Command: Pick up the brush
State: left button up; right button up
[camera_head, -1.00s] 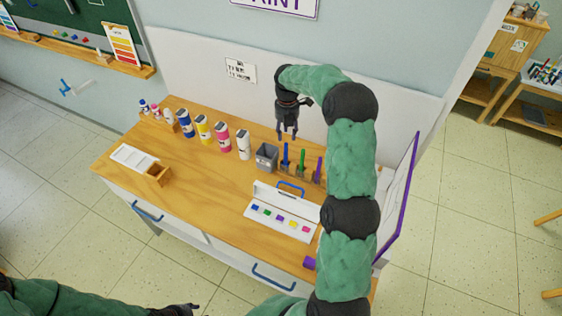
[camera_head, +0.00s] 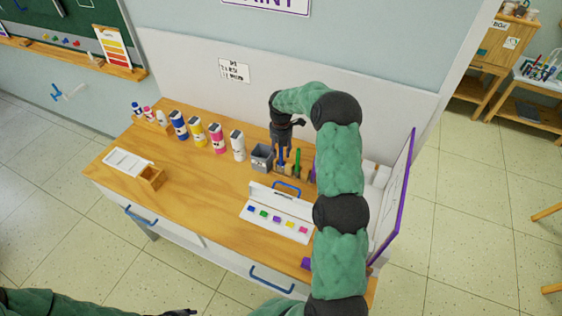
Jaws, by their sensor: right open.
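The blue brush (camera_head: 281,157) stands upright in a wooden holder on the table, beside a green brush (camera_head: 297,160). A purple brush (camera_head: 313,171) to their right is mostly hidden behind my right arm. My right gripper (camera_head: 281,147) points down with open fingers at the top of the blue brush. I cannot tell whether the fingers touch it. My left gripper (camera_head: 180,312) is only partly in view at the bottom edge, far from the brushes, and its fingers are unclear.
A grey cup (camera_head: 262,158) stands just left of the brushes, with several paint bottles (camera_head: 217,138) further left. A white paint box (camera_head: 276,223) lies open in front. A purple-framed board (camera_head: 397,205) stands at the right. The table's (camera_head: 200,200) left middle is clear.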

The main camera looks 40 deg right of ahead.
jog(key=shift+f, duration=0.55)
grip_shut()
